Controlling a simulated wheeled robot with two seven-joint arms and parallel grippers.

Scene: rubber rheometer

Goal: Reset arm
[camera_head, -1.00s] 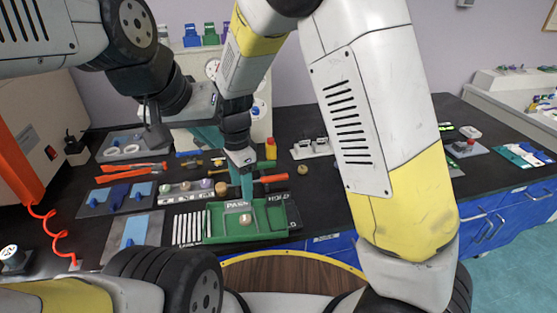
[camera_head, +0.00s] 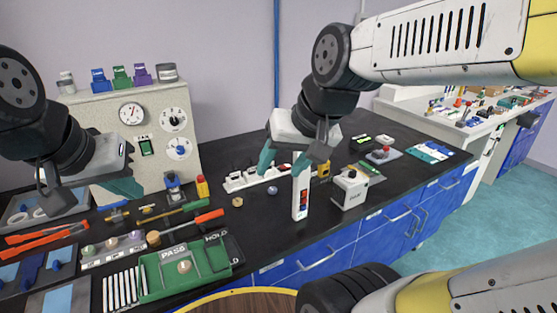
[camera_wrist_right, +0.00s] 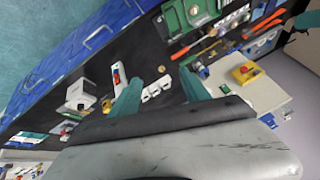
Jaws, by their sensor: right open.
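My right gripper (camera_head: 283,160) is in the middle of the head view, above the bench, with its teal fingers apart and nothing between them. The right wrist view shows the same open fingers (camera_wrist_right: 160,92) over the bench. My left gripper (camera_head: 122,188) hangs at the left of the head view, above the bench tools; its teal finger part is seen side-on, so its opening is unclear. The green PASS tray (camera_head: 207,262) holds a small tan round sample (camera_head: 184,267) in one compartment; the tray also shows in the right wrist view (camera_wrist_right: 178,18).
A beige machine with dials (camera_head: 105,115) stands behind my left gripper. Orange-handled tools (camera_head: 190,226) lie near the tray.

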